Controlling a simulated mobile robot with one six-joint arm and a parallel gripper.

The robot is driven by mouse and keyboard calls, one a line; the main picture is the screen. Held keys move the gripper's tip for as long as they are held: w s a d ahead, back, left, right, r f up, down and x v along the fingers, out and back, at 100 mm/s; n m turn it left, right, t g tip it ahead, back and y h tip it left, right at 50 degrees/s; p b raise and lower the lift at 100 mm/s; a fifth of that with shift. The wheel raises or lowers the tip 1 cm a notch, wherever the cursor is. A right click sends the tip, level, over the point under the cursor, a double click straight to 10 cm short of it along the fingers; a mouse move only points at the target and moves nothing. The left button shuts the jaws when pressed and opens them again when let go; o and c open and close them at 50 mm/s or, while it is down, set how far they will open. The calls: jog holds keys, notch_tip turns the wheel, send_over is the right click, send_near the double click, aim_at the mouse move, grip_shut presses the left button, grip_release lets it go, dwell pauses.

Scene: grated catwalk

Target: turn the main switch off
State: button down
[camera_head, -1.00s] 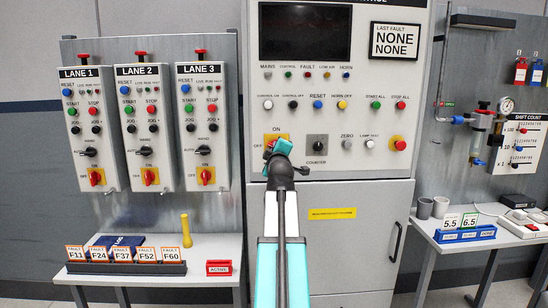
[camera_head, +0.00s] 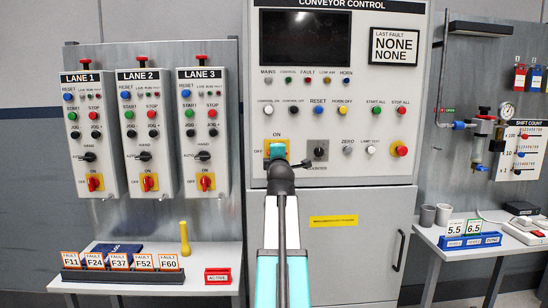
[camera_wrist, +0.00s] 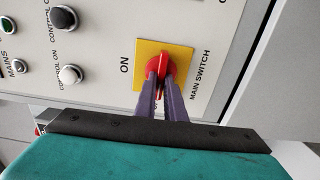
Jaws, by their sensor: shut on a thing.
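The main switch is a red rotary knob (camera_wrist: 161,66) on a yellow plate (camera_wrist: 185,58), seen close up in the wrist view. The ON label lies left of the plate there, and MAIN SWITCH is printed to its right. The knob's handle lies roughly crosswise to the direction of ON. The two purple fingers of my gripper (camera_wrist: 163,86) are shut on the handle. In the head view my gripper (camera_head: 277,150) covers most of the switch, and the yellow plate (camera_head: 267,148) shows at its edge.
A dark counter knob (camera_head: 317,150) sits just right of my gripper. A white button (camera_wrist: 70,74) and a black button (camera_wrist: 63,18) are near it in the wrist view. Lane boxes stand at left, and tables with small items stand on both sides.

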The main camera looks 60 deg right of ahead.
jog(key=shift+s+d+r, duration=0.15)
jog(key=shift+r, duration=0.05)
jog(key=c, duration=1.8)
grip_release()
jog(key=shift+d, duration=0.1)
jog(key=shift+c, duration=0.2)
jog(key=shift+f, duration=0.1)
jog(key=shift+f, duration=0.1)
jog(key=shift+a, duration=0.2)
jog(key=v, duration=1.3)
jog(key=shift+s+a, duration=0.2)
jog(key=shift+a, duration=0.1)
jog(key=shift+w, duration=0.1)
